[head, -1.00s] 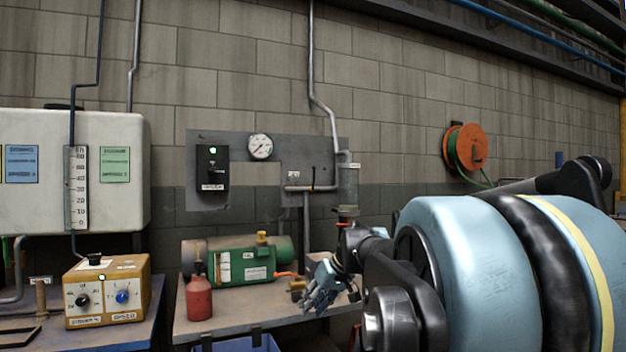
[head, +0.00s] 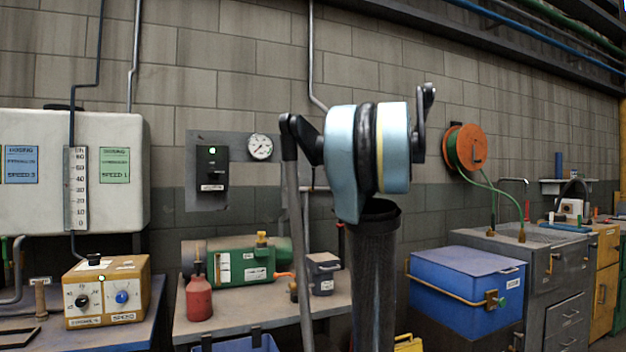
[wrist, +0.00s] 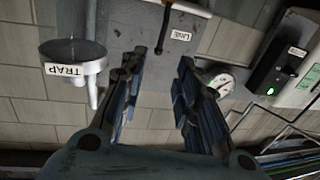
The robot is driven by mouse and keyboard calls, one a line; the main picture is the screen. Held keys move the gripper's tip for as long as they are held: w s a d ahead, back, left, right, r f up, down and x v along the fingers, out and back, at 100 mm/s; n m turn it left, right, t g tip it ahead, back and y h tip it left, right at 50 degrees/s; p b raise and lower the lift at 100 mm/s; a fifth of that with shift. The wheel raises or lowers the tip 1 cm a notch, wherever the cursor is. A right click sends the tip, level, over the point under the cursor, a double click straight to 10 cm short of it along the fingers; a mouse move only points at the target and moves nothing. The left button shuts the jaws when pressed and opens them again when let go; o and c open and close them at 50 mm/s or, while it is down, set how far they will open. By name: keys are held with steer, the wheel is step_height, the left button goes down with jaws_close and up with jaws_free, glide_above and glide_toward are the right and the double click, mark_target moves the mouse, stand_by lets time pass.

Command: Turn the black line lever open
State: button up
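The black line lever (wrist: 164,30) shows at the top of the wrist view, on a pipe beside a label reading LINE (wrist: 182,35). My gripper (wrist: 160,66) is open and empty, with its two fingers apart. The lever lies beyond the fingertips, roughly in line with the gap between them, and no touch is visible.
In the wrist view, which is upside down, a TRAP cup (wrist: 84,55) is on the left and a gauge (wrist: 222,82) is right of the fingers. A black switch box (head: 212,167) is on the wall panel. A bench (head: 240,312) with a green pump (head: 240,266) stands below.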

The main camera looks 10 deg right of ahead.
steer(key=x, duration=1.6)
steer(key=shift+w+a, duration=0.3)
steer(key=shift+c, duration=0.6)
jaws_close()
